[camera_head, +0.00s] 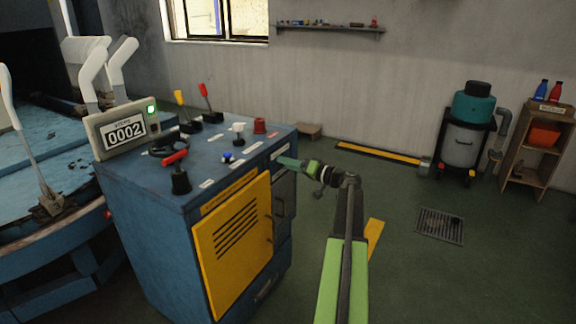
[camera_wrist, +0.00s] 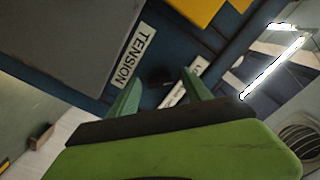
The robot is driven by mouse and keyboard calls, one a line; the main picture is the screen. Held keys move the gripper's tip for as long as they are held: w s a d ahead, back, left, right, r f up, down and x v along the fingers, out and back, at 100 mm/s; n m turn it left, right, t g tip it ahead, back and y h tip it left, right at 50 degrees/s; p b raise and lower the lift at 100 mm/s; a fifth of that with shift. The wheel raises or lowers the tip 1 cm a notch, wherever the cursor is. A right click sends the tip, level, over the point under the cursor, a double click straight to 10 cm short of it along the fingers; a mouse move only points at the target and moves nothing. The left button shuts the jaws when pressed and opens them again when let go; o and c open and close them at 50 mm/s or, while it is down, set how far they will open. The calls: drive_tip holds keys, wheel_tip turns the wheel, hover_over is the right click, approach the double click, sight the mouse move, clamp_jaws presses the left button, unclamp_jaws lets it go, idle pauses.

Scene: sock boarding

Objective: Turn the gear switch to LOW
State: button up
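The blue control cabinet (camera_head: 160,245) carries several levers and knobs on its top. I cannot tell which control is the gear switch, as the labels in the head view are too small to read. My gripper (camera_head: 284,161) is at the cabinet's upper right edge, beside a small white label. In the wrist view my gripper (camera_wrist: 160,88) has its two green fingers apart. Between them are a dark, indistinct shape and a partly hidden white label (camera_wrist: 174,95). A "TENSION" label (camera_wrist: 133,57) lies just left of the fingers.
On the cabinet top are a yellow lever (camera_head: 181,98), a red lever (camera_head: 204,91), a red-handled lever (camera_head: 177,160), a white knob (camera_head: 238,128) and a red knob (camera_head: 260,125). A teal-topped vacuum (camera_head: 465,140) and shelf (camera_head: 525,172) stand right.

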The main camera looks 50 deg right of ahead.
drive_tip(key=v, duration=1.7)
drive_tip(key=shift+s, duration=0.2)
